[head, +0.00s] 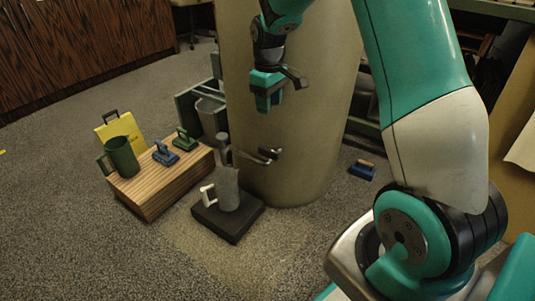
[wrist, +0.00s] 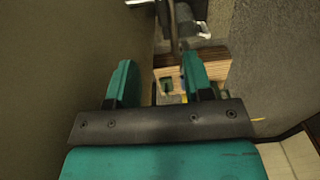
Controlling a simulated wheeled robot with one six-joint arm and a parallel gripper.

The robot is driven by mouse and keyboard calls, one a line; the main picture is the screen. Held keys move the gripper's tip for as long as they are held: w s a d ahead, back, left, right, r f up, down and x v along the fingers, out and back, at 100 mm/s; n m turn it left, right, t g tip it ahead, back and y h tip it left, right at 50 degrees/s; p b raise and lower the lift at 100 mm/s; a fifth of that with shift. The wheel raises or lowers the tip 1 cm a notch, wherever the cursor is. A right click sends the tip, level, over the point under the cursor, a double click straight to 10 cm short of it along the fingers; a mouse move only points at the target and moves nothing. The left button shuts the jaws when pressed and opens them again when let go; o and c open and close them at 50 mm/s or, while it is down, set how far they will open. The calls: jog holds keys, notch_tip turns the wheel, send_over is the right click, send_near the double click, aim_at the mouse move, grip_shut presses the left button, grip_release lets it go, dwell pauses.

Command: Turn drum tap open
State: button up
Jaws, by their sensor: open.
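The big beige drum (head: 290,130) stands upright in the middle of the head view. Its tap (head: 268,154) is low on the front, with a thin bright pipe running left to a grey upright part (head: 223,148). A grey jug (head: 228,190) with a white handle stands below that part. My gripper (head: 268,104) is above the tap, close to the drum, pointing down. In the wrist view my gripper (wrist: 158,80) has its two green fingers apart with nothing held between them. The grey part (wrist: 172,22) shows beyond the fingers, and the drum fills the left side.
The jug is on a black base (head: 233,224). A striped wooden box (head: 150,196) to the left carries a green jug (head: 122,157) and small blue and green handled tools. A yellow board (head: 117,128) stands behind. Another blue tool (head: 362,170) lies on the carpet right of the drum.

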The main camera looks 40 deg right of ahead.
aim_at(268, 149)
notch_tip(268, 149, down, 17)
jog(key=b, duration=0.8)
jog(key=shift+a+r+b, duration=0.1)
jog(key=shift+r+b, duration=0.05)
jog(key=shift+b, duration=0.2)
jog(key=shift+c, duration=0.5)
grip_shut()
jog(key=shift+r, duration=0.1)
